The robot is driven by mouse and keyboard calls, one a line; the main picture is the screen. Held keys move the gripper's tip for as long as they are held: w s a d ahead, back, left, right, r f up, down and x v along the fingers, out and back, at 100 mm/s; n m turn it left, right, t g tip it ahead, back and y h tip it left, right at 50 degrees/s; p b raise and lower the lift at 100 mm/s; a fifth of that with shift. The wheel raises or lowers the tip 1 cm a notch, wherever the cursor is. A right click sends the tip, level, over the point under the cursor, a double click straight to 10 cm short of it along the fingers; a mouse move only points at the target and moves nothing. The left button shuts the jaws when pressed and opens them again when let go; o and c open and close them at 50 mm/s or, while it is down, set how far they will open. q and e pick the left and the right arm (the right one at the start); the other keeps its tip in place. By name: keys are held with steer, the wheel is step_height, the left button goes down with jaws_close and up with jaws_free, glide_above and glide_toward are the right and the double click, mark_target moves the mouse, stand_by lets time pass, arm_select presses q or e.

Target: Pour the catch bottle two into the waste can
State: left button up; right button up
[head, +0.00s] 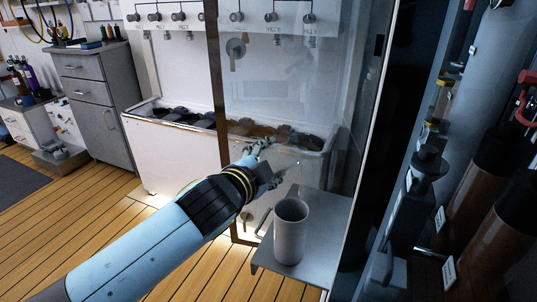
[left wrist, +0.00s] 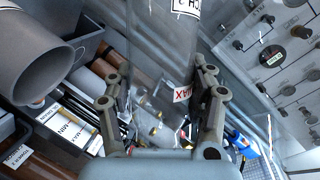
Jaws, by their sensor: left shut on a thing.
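My left gripper (head: 270,163) reaches in from the lower left in the head view, above and left of the waste can. In the left wrist view, its two fingers (left wrist: 160,85) are shut on a clear catch bottle (left wrist: 165,45) with a white label ending in "2" and a red "MAX" mark. In the head view the clear bottle is hard to make out, and I cannot tell its tilt or contents. The grey waste can (head: 290,240) stands upright and open-topped on a small grey shelf; it also shows in the left wrist view (left wrist: 55,55), apart from the bottle. My right gripper is not in view.
A clear panel with a wooden-edged frame (head: 214,80) stands beyond the arm. Behind it is a white trough (head: 165,150) with dark items, under a row of valves (head: 270,17). Brown cylinders (head: 500,225) and fittings crowd the right. The wooden floor is open at left.

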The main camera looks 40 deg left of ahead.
mark_target(278, 146)
arm_select(q)
steer(key=r+p, duration=0.1)
steer(key=r+n+h+p, duration=0.1)
steer(key=p, duration=0.1)
steer(key=r+n+p, duration=0.1)
steer(key=r+p, duration=0.1)
steer(key=shift+d+g, duration=0.3)
steer(key=shift+d, duration=0.05)
steer(key=n+p, duration=0.1)
steer(key=d+n+h+p, duration=0.1)
steer(key=p, duration=0.1)
steer(key=r+n+h+p, duration=0.1)
steer(key=p, duration=0.1)
steer(key=shift+s+d+r+g, duration=0.1)
steer(key=shift+s+d+g, duration=0.05)
steer(key=shift+d+g, duration=0.15)
steer(key=shift+s+d+r+n+h+p, duration=0.1)
steer(key=shift+d+n+h+p, duration=0.2)
steer(key=shift+n+h+p, duration=0.2)
steer(key=shift+d+r+n+h, duration=0.1)
steer(key=shift+d+n+h, duration=0.2)
steer(key=shift+n, duration=0.1)
